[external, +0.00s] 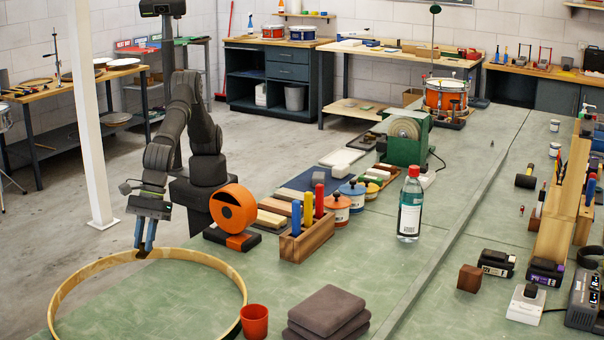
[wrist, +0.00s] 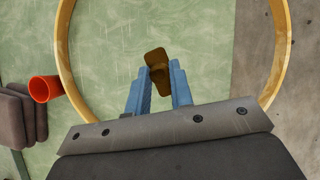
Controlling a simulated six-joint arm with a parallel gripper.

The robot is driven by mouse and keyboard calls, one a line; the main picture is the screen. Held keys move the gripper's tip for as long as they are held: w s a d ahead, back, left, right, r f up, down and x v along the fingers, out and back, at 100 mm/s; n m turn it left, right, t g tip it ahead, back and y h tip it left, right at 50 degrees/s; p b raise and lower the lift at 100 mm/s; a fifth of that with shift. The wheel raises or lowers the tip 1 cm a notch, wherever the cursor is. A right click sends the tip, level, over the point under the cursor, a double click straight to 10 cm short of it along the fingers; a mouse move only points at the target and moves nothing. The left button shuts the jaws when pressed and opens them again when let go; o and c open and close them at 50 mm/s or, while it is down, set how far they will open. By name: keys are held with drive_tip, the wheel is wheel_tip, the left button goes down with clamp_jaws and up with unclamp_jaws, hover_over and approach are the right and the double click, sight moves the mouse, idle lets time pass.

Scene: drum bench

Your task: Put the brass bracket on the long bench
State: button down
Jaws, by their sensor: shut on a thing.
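My gripper (external: 144,248) points down at the far side of a large wooden hoop, at the left end of the green-topped bench (external: 400,280). Its blue fingers are shut on a small brown-gold piece, which looks like the brass bracket (wrist: 157,62). In the wrist view it sticks out past the fingertips (wrist: 157,88), inside the hoop's outline and over the green top. In the external view only a small dark bit of the bracket (external: 143,255) shows below the fingers. I cannot tell whether it touches the bench.
The wooden hoop (external: 238,284) overhangs the bench edge in the wrist view. An orange cup (external: 254,322) and folded brown cloths (external: 327,312) stand near it. An orange round tool (external: 232,211), a wooden block holder (external: 308,240) and a bottle (external: 410,206) stand farther right. Green surface inside the hoop is clear.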

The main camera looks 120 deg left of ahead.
sight(149, 253)
drive_tip(key=f, duration=0.4)
drive_tip(key=shift+w, duration=0.4)
drive_tip(key=w+f, duration=0.2)
drive_tip(key=w, duration=0.1)
drive_tip(key=w+a+f, duration=0.1)
drive_tip(key=w+f, duration=0.1)
drive_tip(key=w, duration=0.2)
drive_tip(key=w+f, duration=0.2)
drive_tip(key=w, duration=0.2)
drive_tip(key=shift+a+f, duration=0.25)
drive_tip(key=shift+f, duration=0.05)
drive_tip(key=shift+s+f, duration=0.1)
drive_tip(key=shift+f, duration=1.9)
drive_tip(key=shift+f, duration=0.1)
drive_tip(key=c, duration=1.3)
unclamp_jaws()
drive_tip(key=shift+f, duration=0.1)
